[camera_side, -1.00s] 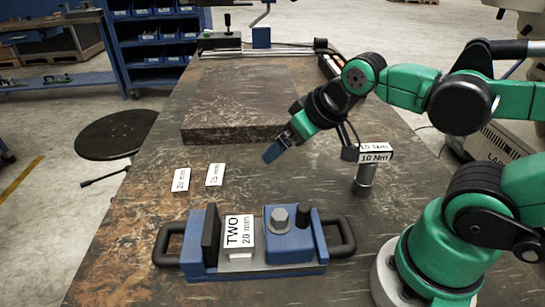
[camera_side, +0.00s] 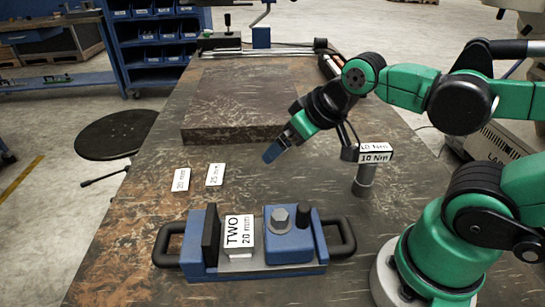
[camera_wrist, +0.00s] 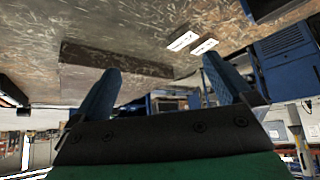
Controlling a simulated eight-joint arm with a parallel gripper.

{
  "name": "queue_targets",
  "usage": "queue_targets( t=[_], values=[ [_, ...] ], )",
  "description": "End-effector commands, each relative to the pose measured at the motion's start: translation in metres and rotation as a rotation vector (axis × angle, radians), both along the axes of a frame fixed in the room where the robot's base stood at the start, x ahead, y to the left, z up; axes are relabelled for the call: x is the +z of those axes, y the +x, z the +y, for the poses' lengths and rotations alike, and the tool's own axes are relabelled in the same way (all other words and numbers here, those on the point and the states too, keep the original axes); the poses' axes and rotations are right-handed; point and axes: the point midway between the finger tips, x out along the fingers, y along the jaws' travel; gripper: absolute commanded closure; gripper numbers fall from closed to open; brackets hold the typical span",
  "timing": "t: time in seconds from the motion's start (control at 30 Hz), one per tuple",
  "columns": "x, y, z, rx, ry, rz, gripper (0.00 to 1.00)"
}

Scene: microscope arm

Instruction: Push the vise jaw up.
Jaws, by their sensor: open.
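The blue vise (camera_side: 265,268) lies on the table in the side view, with a black handle at each end. Its movable jaw (camera_side: 290,240) is the blue block on the right, with a grey hex bolt and a black knob on top. The dark fixed jaw (camera_side: 210,235) stands on the left. A white block (camera_side: 240,233) marked "TWO 20 mm" sits between the jaws, apart from the movable one. My gripper (camera_side: 272,152) hangs in the air behind the vise, clear of it. Its blue fingers (camera_wrist: 165,90) are spread and empty in the wrist view, where the vise does not show.
Two white labels, "20 mm" (camera_side: 181,180) and "25 mm" (camera_side: 215,175), lie left of my gripper. A grey post with a "10 Nm" sign (camera_side: 375,155) stands to the right. A raised dark slab (camera_side: 240,105) lies behind. Bare table lies between gripper and vise.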

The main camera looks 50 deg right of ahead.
Motion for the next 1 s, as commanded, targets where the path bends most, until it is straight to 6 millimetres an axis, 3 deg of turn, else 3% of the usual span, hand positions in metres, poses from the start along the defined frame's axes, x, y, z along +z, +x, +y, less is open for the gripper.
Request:
queue_targets(
  t=[0.07, 0.27, 0.4, 0.43, 0.7, 1.0],
  values=[
    [0.0, 0.0, 0.0, 0.0, 0.0, 0.0, 0.0],
    [-0.004, -0.003, -0.006, 0.071, -0.047, 0.045, 0.57],
    [-0.012, -0.014, -0.019, 0.292, -0.146, 0.156, 0.97],
    [-0.014, -0.017, -0.022, 0.359, -0.166, 0.183, 1.0],
    [-0.023, -0.046, -0.04, 1.068, -0.244, 0.25, 1.0],
    [-0.013, -0.072, -0.049, 1.8, -0.302, -0.114, 1.0]
  ],
)
